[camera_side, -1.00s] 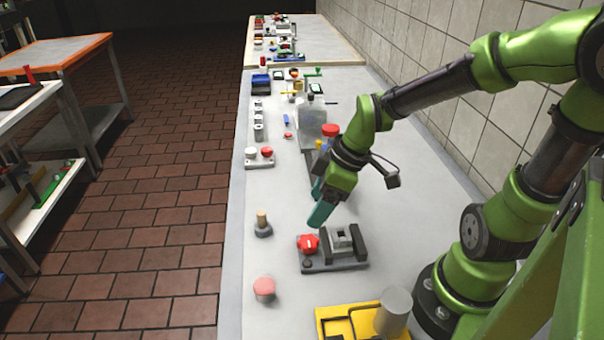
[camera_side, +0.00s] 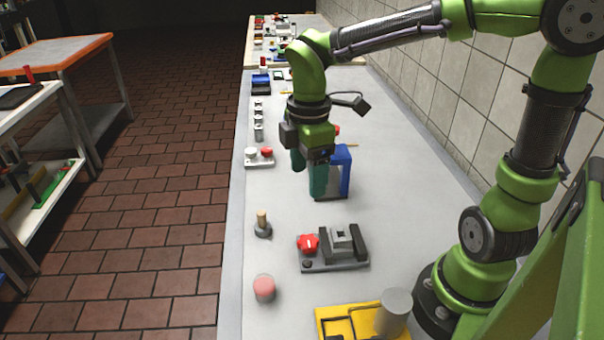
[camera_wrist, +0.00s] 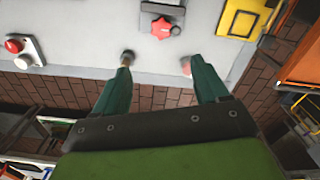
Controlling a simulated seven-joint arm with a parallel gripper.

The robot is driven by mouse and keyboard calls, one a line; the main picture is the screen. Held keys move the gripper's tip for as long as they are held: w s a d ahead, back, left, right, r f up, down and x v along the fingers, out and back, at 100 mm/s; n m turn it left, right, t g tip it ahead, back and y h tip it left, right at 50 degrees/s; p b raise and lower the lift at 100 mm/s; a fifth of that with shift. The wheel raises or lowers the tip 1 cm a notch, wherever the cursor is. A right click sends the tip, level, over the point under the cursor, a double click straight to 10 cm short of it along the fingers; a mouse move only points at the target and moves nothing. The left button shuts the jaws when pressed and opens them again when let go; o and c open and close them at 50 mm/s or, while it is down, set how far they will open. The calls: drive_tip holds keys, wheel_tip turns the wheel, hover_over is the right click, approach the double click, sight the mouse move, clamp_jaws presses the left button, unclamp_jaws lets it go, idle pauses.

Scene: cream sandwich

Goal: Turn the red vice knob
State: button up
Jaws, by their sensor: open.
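The red star-shaped vice knob (camera_side: 308,243) is on the left end of the small grey vice (camera_side: 344,240), which lies on the bench. My gripper (camera_side: 308,178) is open and empty, apart from the knob. In the side view it hangs above the bench, farther back than the vice, with its teal fingers pointing down. In the wrist view the red knob (camera_wrist: 160,27) shows beyond the fingertips, between the two fingers of my gripper (camera_wrist: 161,66). Part of the vice (camera_wrist: 172,12) is cut off by the top edge there.
A wooden-topped peg (camera_side: 262,222) and a red round button (camera_side: 264,288) stand left of the vice. A yellow tray (camera_side: 335,325) with a grey cylinder (camera_side: 394,310) is in front. A blue arch (camera_side: 343,160) stands just behind my gripper. A two-button box (camera_side: 259,157) is back left.

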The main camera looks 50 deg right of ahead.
sight(308, 240)
wheel_tip(308, 240, down, 17)
drive_tip(key=shift+s+r, duration=0.1)
idle(0.3)
drive_tip(key=c, duration=1.1)
drive_tip(key=shift+o, duration=0.2)
drive_tip(key=shift+m, duration=0.3)
drive_tip(key=shift+m, duration=2.8)
drive_tip(key=o, duration=1.1)
drive_tip(key=shift+c, duration=0.2)
